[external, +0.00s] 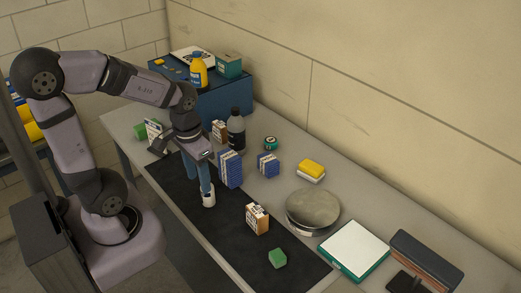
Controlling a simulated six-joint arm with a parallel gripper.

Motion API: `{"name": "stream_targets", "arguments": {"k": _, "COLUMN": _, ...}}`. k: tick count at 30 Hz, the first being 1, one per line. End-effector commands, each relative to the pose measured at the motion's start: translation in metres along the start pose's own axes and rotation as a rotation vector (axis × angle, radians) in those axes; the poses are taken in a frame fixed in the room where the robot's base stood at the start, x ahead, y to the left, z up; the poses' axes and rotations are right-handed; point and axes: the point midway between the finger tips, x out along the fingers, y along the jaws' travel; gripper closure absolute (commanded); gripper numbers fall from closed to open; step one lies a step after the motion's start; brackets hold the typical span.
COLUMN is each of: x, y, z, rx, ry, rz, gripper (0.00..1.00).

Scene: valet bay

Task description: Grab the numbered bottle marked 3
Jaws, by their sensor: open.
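No number 3 can be read on any bottle from this view. A small white container (209,200) with a dark mark stands on the black mat (185,207). My gripper (205,186) points down with its blue-grey fingers right at this container's top. It is open; I cannot tell whether the fingers are around the container or just above or behind it. A dark grey bottle (237,134) with a black cap stands behind, near the wall side.
Blue-and-white boxes (230,170) and a brown carton (219,133) stand close right of my gripper. Another carton (257,218) and a green block (278,258) are in front. A round grey dish (313,208) and white tray (353,249) lie right. The mat's middle is clear.

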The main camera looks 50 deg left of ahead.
Motion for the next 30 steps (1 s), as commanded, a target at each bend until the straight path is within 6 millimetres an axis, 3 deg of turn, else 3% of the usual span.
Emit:
{"name": "stream_targets", "arguments": {"k": 5, "x": 0.011, "y": -0.034, "z": -0.044, "rx": -0.02, "ry": 0.138, "rz": -0.076, "gripper": 0.57}}
{"name": "stream_targets", "arguments": {"k": 11, "x": 0.014, "y": -0.087, "z": -0.112, "rx": -0.02, "ry": 0.362, "rz": -0.184, "gripper": 0.57}}
{"name": "stream_targets", "arguments": {"k": 15, "x": 0.008, "y": -0.131, "z": -0.171, "rx": 0.019, "ry": 0.578, "rz": -0.26, "gripper": 0.57}}
{"name": "stream_targets", "arguments": {"k": 21, "x": -0.009, "y": -0.172, "z": -0.237, "rx": 0.144, "ry": 0.875, "rz": -0.294, "gripper": 0.57}}
{"name": "stream_targets", "arguments": {"k": 26, "x": -0.016, "y": -0.18, "z": -0.264, "rx": 0.282, "ry": 1.07, "rz": -0.239, "gripper": 0.57}}
{"name": "stream_targets", "arguments": {"k": 30, "x": -0.014, "y": -0.176, "z": -0.265, "rx": 0.411, "ry": 1.204, "rz": -0.127, "gripper": 0.57}}
